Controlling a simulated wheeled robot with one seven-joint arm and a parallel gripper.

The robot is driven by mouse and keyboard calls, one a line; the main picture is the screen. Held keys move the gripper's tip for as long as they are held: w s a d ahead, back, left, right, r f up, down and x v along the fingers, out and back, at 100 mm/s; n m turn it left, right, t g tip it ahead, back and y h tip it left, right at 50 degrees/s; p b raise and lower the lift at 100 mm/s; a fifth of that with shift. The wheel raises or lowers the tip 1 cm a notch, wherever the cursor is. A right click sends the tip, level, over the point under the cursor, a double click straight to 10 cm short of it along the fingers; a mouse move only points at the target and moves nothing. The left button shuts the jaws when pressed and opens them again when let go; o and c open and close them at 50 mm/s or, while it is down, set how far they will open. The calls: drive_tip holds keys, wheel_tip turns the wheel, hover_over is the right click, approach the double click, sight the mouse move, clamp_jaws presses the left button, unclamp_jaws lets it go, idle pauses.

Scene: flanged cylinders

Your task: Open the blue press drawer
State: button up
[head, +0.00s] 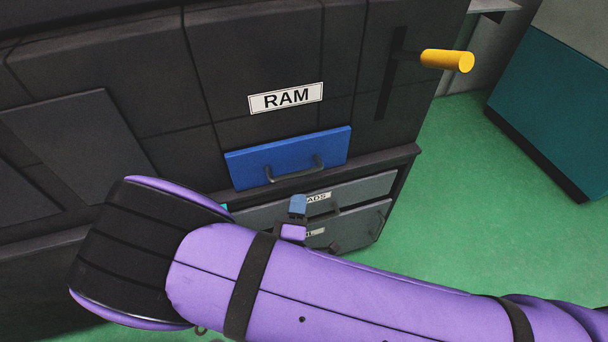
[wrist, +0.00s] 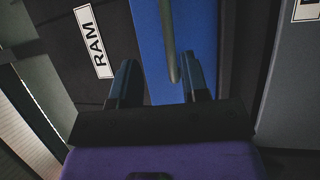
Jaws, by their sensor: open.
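The blue press drawer (head: 240,165) is set in the dark press below the RAM label, and its front looks flush or nearly so. Its dark bar handle (head: 296,171) is on the front, toward the lower edge. In the wrist view the blue front (wrist: 150,50) runs up the picture and the handle (wrist: 170,45) stands along it. My gripper (wrist: 160,80) is open, with the lower end of the handle between its fingers, closer to the right finger. I cannot tell how deep the handle sits between them. In the head view my arm hides most of my gripper.
Two grey drawers (head: 376,187) with labels lie below the blue one, partly behind my arm. A yellow lever (head: 446,61) sticks out at the upper right. Green floor (head: 450,190) is clear to the right, before a teal cabinet (head: 555,100).

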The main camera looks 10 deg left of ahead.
sight(300, 172)
drive_tip(key=shift+n+y, duration=0.3)
drive_tip(key=shift+y, duration=0.4)
drive_tip(key=x, duration=0.6)
drive_tip(key=f+x, duration=0.1)
drive_tip(key=x, duration=0.2)
drive_tip(key=shift+w+a, duration=0.3)
drive_tip(key=shift+w, duration=0.15)
clamp_jaws()
